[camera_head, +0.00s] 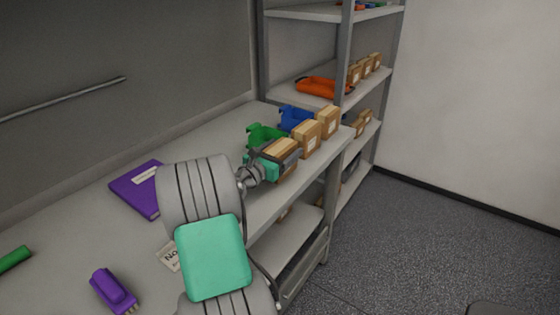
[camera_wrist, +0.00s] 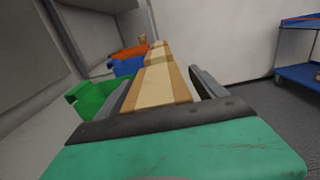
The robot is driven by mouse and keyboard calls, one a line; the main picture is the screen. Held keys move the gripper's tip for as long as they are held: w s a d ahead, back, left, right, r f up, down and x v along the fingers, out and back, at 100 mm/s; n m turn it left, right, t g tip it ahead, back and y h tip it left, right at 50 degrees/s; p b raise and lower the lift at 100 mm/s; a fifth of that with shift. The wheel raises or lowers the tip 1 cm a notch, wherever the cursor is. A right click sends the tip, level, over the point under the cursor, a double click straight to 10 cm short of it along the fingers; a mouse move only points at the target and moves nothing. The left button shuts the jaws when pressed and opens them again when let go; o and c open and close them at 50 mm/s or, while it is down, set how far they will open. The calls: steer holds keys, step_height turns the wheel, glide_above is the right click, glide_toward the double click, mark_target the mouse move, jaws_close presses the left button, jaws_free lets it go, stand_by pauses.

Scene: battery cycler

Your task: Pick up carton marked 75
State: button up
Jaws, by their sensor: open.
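Three brown cartons stand in a row on the grey bench near its right edge: a nearest carton (camera_head: 284,147), a middle one (camera_head: 307,139) and a far one (camera_head: 328,122). No number is readable, so I cannot tell which is marked 75. My gripper (camera_head: 282,157) is at the nearest carton, partly covering it. In the wrist view, that carton (camera_wrist: 161,88) lies between the two open fingers of my gripper (camera_wrist: 163,92), with a gap visible on the right side. The other cartons line up behind it.
A green bin (camera_head: 263,135) and a blue bin (camera_head: 295,119) stand left of the cartons. A purple book (camera_head: 137,190) and a purple device (camera_head: 113,289) lie on the bench. A shelf rack (camera_head: 345,60) stands behind, holding more cartons and an orange item (camera_head: 322,86).

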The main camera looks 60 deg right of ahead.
steer(key=shift+c, duration=0.3)
steer(key=c, duration=1.6)
